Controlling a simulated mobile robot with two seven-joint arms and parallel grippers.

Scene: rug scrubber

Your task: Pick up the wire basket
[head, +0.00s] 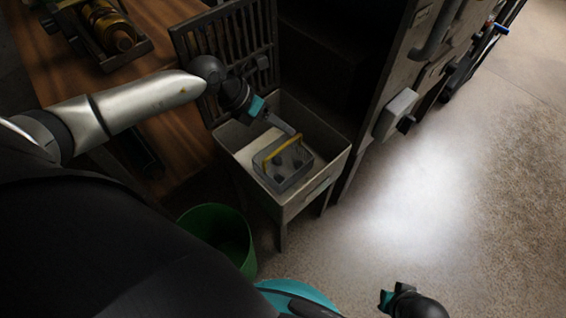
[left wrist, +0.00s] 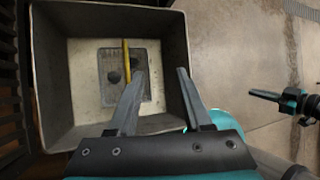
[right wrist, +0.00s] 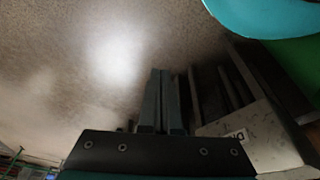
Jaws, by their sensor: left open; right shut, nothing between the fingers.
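The wire basket (head: 284,166) is small and grey with a raised yellow handle (head: 281,148). It stands inside a pale square bin or sink on legs (head: 333,160). In the left wrist view the basket (left wrist: 112,86) lies on the bin floor, its yellow handle seen edge-on. My left gripper (head: 291,131) is over the bin, above and beside the basket. Its two fingers (left wrist: 158,76) are apart with nothing between them, and one overlaps the basket's right side in that view. My right gripper (right wrist: 160,86) is shut and empty, away from the basket near the floor at the lower right of the head view (head: 385,298).
A green bucket (head: 215,228) stands on the floor left of the bin. A slatted panel (head: 222,45) rises behind the bin. A tall cabinet with handles (head: 400,70) stands close on its right. A wooden bench (head: 165,35) is at the upper left. Floor at right is clear.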

